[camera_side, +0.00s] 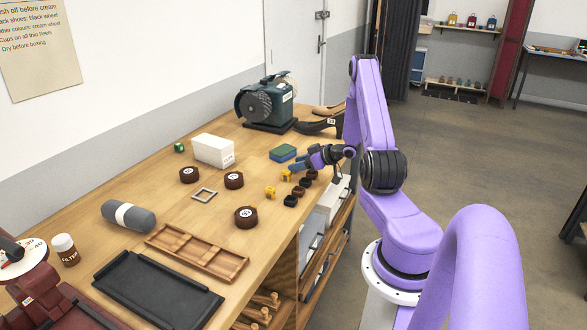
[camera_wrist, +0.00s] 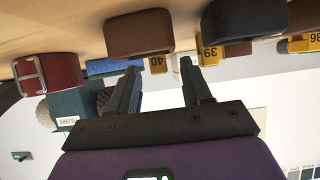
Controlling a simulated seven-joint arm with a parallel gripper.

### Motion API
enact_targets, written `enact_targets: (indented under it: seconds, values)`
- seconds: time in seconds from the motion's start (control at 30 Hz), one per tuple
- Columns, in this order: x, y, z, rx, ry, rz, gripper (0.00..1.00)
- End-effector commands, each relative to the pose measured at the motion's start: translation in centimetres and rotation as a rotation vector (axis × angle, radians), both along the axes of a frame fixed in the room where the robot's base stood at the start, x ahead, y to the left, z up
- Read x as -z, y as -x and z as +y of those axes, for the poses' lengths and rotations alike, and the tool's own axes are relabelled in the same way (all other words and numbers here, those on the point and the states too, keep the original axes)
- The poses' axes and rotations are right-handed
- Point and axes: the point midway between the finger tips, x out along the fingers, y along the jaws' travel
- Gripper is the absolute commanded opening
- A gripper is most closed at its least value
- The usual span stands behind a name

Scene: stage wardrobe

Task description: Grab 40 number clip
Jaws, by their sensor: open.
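The 40 number clip (camera_wrist: 158,65) is a small yellow tag with dark digits. In the wrist view, which looks inverted, it shows just beyond and between my fingertips, beside a brown block. My gripper (camera_wrist: 158,78) is open, with nothing between its fingers. A yellow 39 clip (camera_wrist: 212,54) is close to the right finger, and a yellow 36 clip (camera_wrist: 304,43) is farther right. In the side view my gripper (camera_side: 302,163) is low over the table's right edge, near several small yellow clips (camera_side: 270,191). Their numbers are unreadable there.
Brown (camera_wrist: 138,34) and black (camera_wrist: 243,18) blocks flank the clips closely. Dark round tins (camera_side: 246,217), a white box (camera_side: 213,150), a wooden tray (camera_side: 198,253) and a grinding machine (camera_side: 266,103) are on the table.

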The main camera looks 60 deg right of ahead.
Motion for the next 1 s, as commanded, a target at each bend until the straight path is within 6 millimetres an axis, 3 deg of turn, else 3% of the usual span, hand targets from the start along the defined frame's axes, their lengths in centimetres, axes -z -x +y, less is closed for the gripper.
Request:
enact_targets:
  seconds: [0.2, 0.47, 0.5, 0.63, 1.0]
  values:
    - [1.2, -2.2, 0.0, -0.001, 0.000, 0.000, 0.49]
    - [1.3, -2.4, 0.0, 0.000, 0.000, 0.001, 0.49]
    - [1.3, -2.4, 0.0, 0.000, 0.000, 0.000, 0.42]
    - [1.3, -2.4, 0.0, 0.000, 0.000, 0.000, 0.00]
    - [1.1, -2.4, 0.0, 0.000, 0.001, 0.000, 0.00]
